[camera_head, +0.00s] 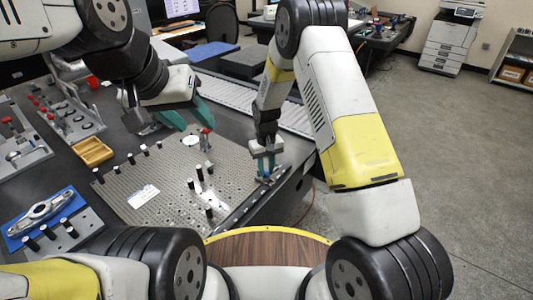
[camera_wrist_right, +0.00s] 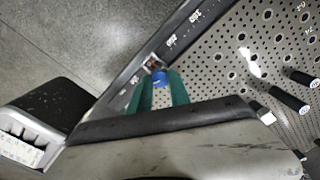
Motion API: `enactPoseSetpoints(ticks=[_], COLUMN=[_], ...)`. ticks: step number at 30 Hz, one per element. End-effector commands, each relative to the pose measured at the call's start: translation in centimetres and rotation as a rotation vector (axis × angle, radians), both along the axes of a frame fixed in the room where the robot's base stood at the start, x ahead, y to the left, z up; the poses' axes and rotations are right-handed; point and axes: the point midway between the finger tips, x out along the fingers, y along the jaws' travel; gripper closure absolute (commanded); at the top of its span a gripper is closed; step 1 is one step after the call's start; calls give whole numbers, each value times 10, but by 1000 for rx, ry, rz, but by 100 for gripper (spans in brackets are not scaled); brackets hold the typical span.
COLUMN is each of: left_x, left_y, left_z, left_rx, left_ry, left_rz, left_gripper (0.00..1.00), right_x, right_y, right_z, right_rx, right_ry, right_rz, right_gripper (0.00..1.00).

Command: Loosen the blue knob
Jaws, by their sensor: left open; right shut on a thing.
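The blue knob (camera_wrist_right: 160,78) sits on the dark graduated rail (camera_wrist_right: 140,72) along the edge of the perforated plate. My right gripper (camera_wrist_right: 161,88) has its green fingers on both sides of the knob and is shut on it. In the head view the right gripper (camera_head: 266,172) points down at the rail on the plate's right side, and its fingers mostly hide the knob. My left gripper (camera_head: 198,126) is open and empty, held above the plate's far left part.
The perforated plate (camera_head: 150,215) carries several black posts and a red-topped clamp (camera_head: 206,140). A yellow tray (camera_head: 92,152) and a blue fixture with a metal part (camera_head: 42,212) lie to the left. Open floor (camera_head: 450,170) is on the right.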

Motion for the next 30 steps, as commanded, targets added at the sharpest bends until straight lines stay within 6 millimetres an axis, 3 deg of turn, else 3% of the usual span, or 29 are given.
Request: enactPoseSetpoints(ticks=[11, 30], left_x=[0, 0], left_y=[0, 0], left_z=[0, 0], left_rx=[0, 0], left_ry=[0, 0], left_rz=[0, 0], left_gripper=[55, 55], right_x=[0, 0], right_y=[-1, -1], right_z=[0, 0], right_rx=[1, 0], right_ry=[0, 0], right_rz=[175, 774], right_gripper=[100, 100])
